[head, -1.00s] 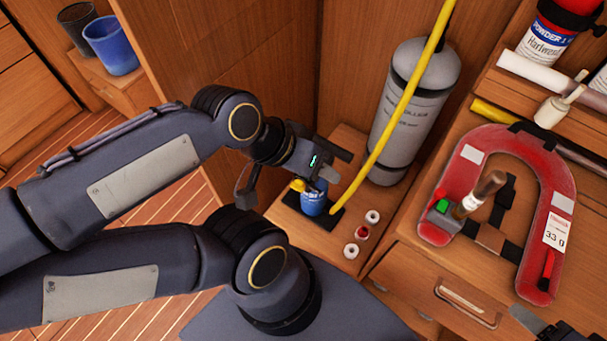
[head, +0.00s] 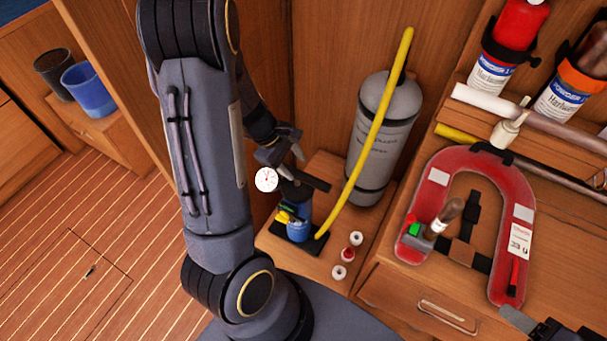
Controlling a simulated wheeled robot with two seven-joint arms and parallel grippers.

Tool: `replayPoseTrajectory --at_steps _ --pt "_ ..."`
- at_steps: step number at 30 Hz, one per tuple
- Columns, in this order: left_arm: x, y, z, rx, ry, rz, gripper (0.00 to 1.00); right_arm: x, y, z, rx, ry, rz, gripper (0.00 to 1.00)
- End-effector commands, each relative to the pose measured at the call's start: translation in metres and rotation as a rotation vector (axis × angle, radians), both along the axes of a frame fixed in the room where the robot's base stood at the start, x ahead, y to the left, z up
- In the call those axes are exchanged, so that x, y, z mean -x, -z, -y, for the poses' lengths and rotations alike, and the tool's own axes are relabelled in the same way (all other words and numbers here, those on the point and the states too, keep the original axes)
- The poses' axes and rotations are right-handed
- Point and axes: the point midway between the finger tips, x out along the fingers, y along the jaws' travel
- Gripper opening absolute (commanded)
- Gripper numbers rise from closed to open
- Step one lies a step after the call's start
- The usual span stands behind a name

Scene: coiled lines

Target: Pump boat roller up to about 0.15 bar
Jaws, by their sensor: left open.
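The boat roller appears to be the grey cylinder (head: 384,135) with dark bands, standing upright on the wooden locker top. A yellow hose (head: 375,125) runs from its top down to the blue pump (head: 299,218). The pump stands on a black base, with its black T-handle (head: 306,179) low over the body. A white round gauge (head: 266,180) with a red needle shows left of the handle; its reading is too small to tell. My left gripper (head: 290,162) is open just above the handle, apparently not holding it. My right gripper (head: 535,325) is partly cut off at the bottom right.
Small white and red fittings (head: 348,254) lie right of the pump. A red horseshoe lifebuoy (head: 517,215) with a brush on it lies on the right-hand counter. Blue (head: 88,88) and dark buckets stand far left.

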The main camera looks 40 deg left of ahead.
Motion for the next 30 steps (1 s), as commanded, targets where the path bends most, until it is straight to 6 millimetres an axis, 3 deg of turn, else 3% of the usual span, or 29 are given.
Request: replayPoseTrajectory --at_steps 5,16,29,30 --pt "-0.002 0.017 -0.001 -0.006 -0.028 -0.023 0.47 0.0 0.002 0.0 0.0 0.0 0.0 0.58" --pt "-0.014 0.067 0.019 -0.005 -0.023 -0.02 0.47 0.0 0.013 0.0 0.0 0.0 0.0 0.58" --pt "-0.018 0.076 0.024 -0.007 -0.023 -0.017 0.47 0.0 0.014 0.0 0.0 0.0 0.0 0.58" --pt "-0.018 0.076 0.024 -0.007 -0.023 -0.017 0.41 0.0 0.014 0.0 0.0 0.0 0.0 0.58"
